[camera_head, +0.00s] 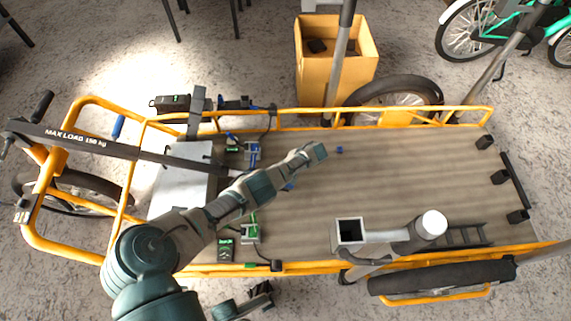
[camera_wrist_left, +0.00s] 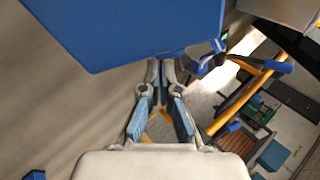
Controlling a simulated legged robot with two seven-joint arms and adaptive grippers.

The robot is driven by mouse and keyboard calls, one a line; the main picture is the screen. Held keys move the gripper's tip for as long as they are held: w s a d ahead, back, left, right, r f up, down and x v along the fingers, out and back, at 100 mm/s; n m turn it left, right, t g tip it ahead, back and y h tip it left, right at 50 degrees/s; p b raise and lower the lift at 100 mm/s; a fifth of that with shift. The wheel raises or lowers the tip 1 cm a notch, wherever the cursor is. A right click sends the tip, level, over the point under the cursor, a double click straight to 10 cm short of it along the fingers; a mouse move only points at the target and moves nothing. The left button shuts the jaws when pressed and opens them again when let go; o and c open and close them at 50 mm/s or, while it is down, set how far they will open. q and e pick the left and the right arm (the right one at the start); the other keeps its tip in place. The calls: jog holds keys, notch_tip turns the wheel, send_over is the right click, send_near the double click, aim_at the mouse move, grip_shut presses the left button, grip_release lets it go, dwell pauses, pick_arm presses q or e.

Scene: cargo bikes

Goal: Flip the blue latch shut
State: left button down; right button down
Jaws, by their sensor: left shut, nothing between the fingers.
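In the head view a small blue latch part (camera_head: 253,153) stands beside the grey box at the left end of the wooden bed. A green latch part (camera_head: 250,229) stands lower. My left arm reaches over the bed from the lower left. In the wrist view my left gripper (camera_wrist_left: 161,72) is shut and empty. Its tips reach the lower edge of a large blue panel (camera_wrist_left: 130,28), which hides what lies behind. I cannot tell if they touch.
A grey box (camera_head: 180,165) sits at the left. A cardboard box (camera_head: 335,75) stands behind.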

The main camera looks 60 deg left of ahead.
pick_arm(q)
jog(key=shift+d, duration=0.15)
jog(key=shift+d+f, duration=0.2)
jog(key=shift+d, duration=0.45)
jog(key=shift+w, duration=0.15)
jog(key=v, duration=1.1)
jog(key=shift+w+d+r, duration=0.2)
jog(key=shift+r, duration=0.05)
